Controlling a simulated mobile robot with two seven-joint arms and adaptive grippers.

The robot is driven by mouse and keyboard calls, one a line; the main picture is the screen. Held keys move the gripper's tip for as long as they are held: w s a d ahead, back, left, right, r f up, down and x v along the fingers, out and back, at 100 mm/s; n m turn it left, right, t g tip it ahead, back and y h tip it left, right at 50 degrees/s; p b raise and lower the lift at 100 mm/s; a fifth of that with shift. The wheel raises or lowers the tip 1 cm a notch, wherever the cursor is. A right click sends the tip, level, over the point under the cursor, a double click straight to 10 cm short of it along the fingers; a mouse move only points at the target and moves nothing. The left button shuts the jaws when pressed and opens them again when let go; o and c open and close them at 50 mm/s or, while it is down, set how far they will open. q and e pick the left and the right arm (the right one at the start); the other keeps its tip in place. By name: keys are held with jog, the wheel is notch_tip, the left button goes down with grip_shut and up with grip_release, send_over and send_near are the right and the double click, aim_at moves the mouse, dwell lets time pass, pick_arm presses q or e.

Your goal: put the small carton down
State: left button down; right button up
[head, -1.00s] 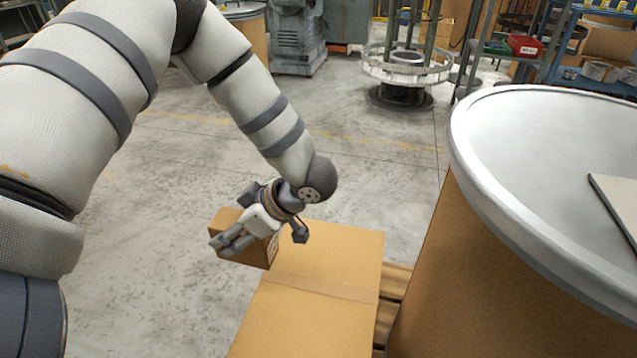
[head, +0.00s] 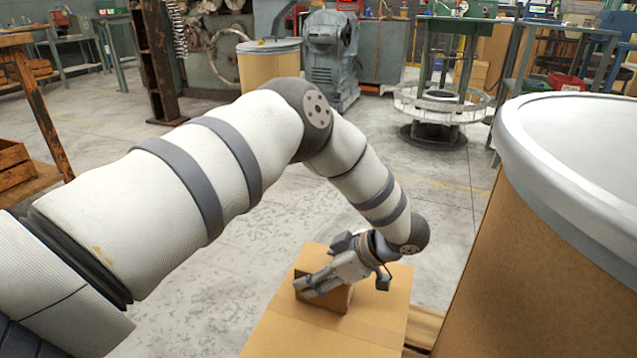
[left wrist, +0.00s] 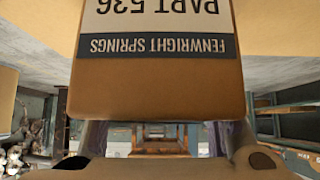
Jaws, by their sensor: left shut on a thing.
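The small carton (head: 326,304) is brown cardboard, held in my left gripper (head: 318,286) over the top of a large carton (head: 372,325). I cannot tell whether its underside touches the large carton's top. In the left wrist view the small carton (left wrist: 158,88) fills the upper middle, with a white and dark label reading "PART 536" and "FENWRIGHT SPRINGS" upside down. My left gripper's fingers (left wrist: 165,140) show below it on both sides. My right gripper is not in view.
A large brown drum (head: 520,240) with a pale metal rim stands close on the right. A wooden pallet (head: 425,328) shows beside the large carton. The concrete floor (head: 260,240) to the left is clear. A ring-shaped machine (head: 440,105) stands farther back.

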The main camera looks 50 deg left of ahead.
pick_arm(q)
jog(key=shift+r, duration=0.15)
jog(key=c, duration=0.8)
grip_release()
jog(key=shift+f, duration=0.2)
jog(key=shift+o, duration=0.2)
jog(key=shift+d+r, duration=0.1)
jog(key=shift+r, duration=0.25)
jog(key=p+v, duration=0.1)
jog(key=v, duration=0.6)
